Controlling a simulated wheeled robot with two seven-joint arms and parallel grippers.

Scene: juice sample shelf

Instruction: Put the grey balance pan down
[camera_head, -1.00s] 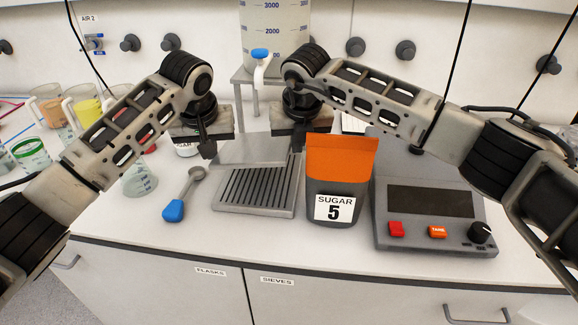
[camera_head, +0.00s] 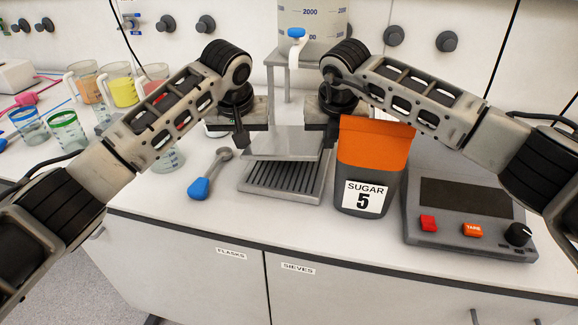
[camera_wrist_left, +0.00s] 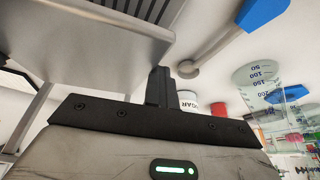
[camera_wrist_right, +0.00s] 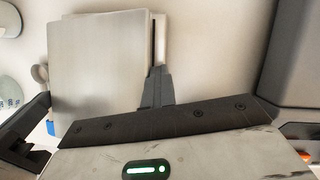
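The grey balance pan (camera_head: 284,143), a flat square plate, is held level between my two grippers, above the back of a ribbed drip tray. My left gripper (camera_head: 241,132) is shut on its left edge. My right gripper (camera_head: 331,130) is shut on its right edge. The pan also shows in the left wrist view (camera_wrist_left: 100,45) beside the left finger, and in the right wrist view (camera_wrist_right: 98,75) beside the right finger. The balance (camera_head: 465,205) stands at the right with red and orange buttons; its back is partly hidden by my right arm and the pouch.
An orange and grey sugar pouch (camera_head: 372,160) stands between the drip tray (camera_head: 285,182) and the balance. A blue-handled spoon (camera_head: 205,180) lies left of the tray. A dispenser (camera_head: 313,25) on a stand is behind. Several beakers and jugs stand at the left.

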